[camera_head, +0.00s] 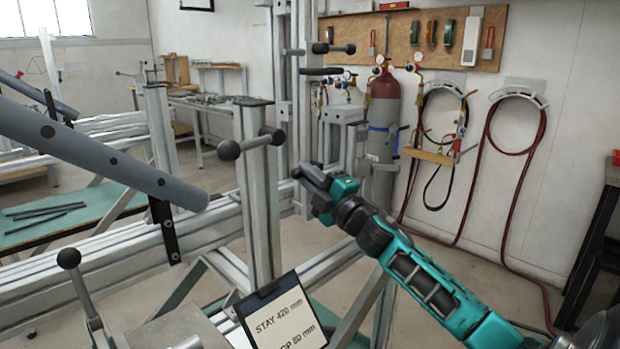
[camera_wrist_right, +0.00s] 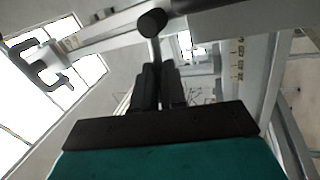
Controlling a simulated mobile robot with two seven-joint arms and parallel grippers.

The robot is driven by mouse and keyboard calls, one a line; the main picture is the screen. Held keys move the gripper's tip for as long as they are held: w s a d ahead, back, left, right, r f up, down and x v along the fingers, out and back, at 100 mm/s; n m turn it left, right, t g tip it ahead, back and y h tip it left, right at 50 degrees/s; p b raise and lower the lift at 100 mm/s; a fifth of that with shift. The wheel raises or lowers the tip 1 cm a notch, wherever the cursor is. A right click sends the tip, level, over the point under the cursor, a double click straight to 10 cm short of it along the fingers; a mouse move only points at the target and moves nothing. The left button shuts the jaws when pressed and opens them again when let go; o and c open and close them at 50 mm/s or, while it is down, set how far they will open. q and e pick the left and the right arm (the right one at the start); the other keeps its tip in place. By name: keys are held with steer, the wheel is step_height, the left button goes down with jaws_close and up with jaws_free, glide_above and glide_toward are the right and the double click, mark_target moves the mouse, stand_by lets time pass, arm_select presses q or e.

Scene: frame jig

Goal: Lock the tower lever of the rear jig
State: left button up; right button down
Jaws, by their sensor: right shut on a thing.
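My right gripper (camera_head: 308,176) comes in from the lower right and is shut beside the near upright post (camera_head: 258,195) of the metal jig. Its two dark fingers (camera_wrist_right: 159,88) in the right wrist view close on a thin dark part that looks like a lever handle; the fingers mostly hide it. The near post carries a black T-handle lever (camera_head: 252,143) above and left of the gripper. A taller post behind has another black lever (camera_head: 321,48). My left gripper is out of view.
A grey tube (camera_head: 100,152) with holes crosses the left side. A sign card (camera_head: 278,318) stands at the front. A red gas cylinder (camera_head: 383,115) and hoses (camera_head: 465,190) are at the back wall.

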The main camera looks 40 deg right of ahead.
steer(key=shift+a+f+n+y, duration=0.2)
steer(key=shift+n+y, duration=0.3)
steer(key=shift+n, duration=0.5)
steer(key=shift+f+b, duration=0.1)
steer(key=shift+b, duration=0.2)
steer(key=c, duration=1.2)
jaws_free()
steer(key=shift+a, duration=0.15)
steer(key=v, duration=1.3)
